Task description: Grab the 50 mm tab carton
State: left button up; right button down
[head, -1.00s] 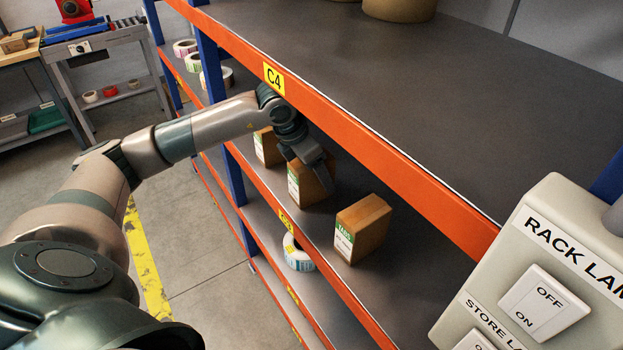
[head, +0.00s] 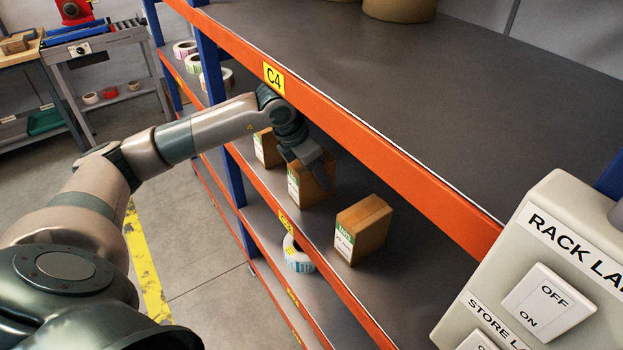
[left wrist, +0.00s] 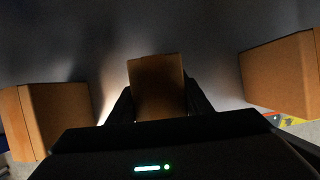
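Three brown cartons stand on the shelf below the C4 beam. In the head view they are the far carton (head: 268,147), the middle carton (head: 316,190) and the near carton (head: 367,228). Each has a white and green label; the sizes are too small to read. My left gripper (head: 306,168) reaches in under the beam with its fingers on either side of the middle carton. In the left wrist view the fingers (left wrist: 158,98) lie against both sides of this carton (left wrist: 157,80) and look shut on it. The carton stands upright. My right gripper is not in view.
The orange C4 beam (head: 345,140) and upper shelf (head: 470,90) are just above my left gripper. A blue upright (head: 212,70) stands left of the cartons. A label roll (head: 297,255) sits on a lower level. A switch panel (head: 540,270) is at the right.

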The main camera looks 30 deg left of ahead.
aim_at(301, 177)
pick_arm(q)
jog(key=shift+r, duration=0.1)
jog(key=shift+c, duration=0.3)
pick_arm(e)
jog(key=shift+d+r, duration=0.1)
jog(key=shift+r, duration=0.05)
